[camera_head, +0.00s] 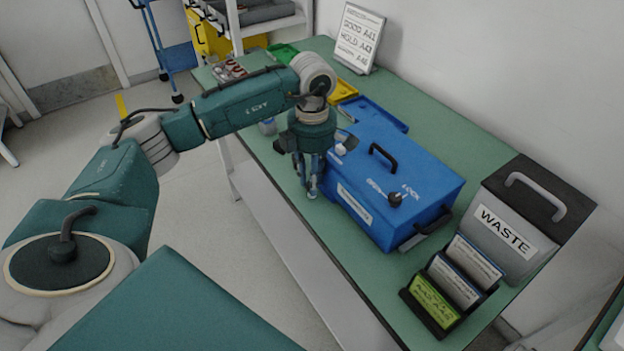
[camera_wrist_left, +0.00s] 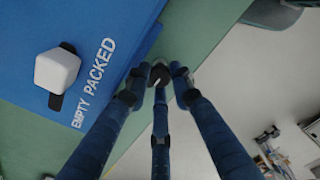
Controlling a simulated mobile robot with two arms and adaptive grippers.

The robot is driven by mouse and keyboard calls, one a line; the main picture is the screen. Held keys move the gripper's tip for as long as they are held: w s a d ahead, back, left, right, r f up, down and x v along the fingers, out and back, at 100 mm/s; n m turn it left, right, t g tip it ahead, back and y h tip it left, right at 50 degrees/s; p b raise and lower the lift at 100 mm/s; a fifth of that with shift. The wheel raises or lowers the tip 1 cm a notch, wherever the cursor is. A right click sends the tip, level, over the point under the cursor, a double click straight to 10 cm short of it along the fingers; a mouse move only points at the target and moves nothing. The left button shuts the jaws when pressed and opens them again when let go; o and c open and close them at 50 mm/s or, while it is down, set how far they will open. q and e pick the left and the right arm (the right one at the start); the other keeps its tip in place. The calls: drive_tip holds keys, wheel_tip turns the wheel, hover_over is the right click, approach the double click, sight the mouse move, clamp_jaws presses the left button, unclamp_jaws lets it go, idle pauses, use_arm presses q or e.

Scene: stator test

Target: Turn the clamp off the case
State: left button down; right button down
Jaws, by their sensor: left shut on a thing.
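The blue case (camera_head: 385,180) stands on the green bench, with a black handle on its lid and a dark knob (camera_head: 395,199) by the OPEN and LOCK marks. In the left wrist view the case (camera_wrist_left: 60,25) shows a white knob (camera_wrist_left: 57,70) by the words EMPTY PACKED. My left gripper (camera_head: 313,190) points down beside the case's near left end. In the wrist view its three fingers (camera_wrist_left: 160,75) are closed together at the case's edge around a small dark piece, which I take to be the clamp; the fingertips mostly hide it. My right gripper is out of view.
A grey WASTE bin (camera_head: 510,225) and a black rack with cards (camera_head: 450,285) stand right of the case. A blue tray (camera_head: 375,115), a yellow tray (camera_head: 343,92) and a sign (camera_head: 359,38) are behind it. The bench's front edge runs close to my gripper.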

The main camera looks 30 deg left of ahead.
use_arm(q)
drive_tip(key=shift+w+r+n, duration=0.1)
drive_tip(key=shift+r+n, duration=0.05)
drive_tip(key=shift+n, duration=0.25)
drive_tip(key=c, duration=1.8)
unclamp_jaws()
drive_tip(key=shift+o, duration=0.2)
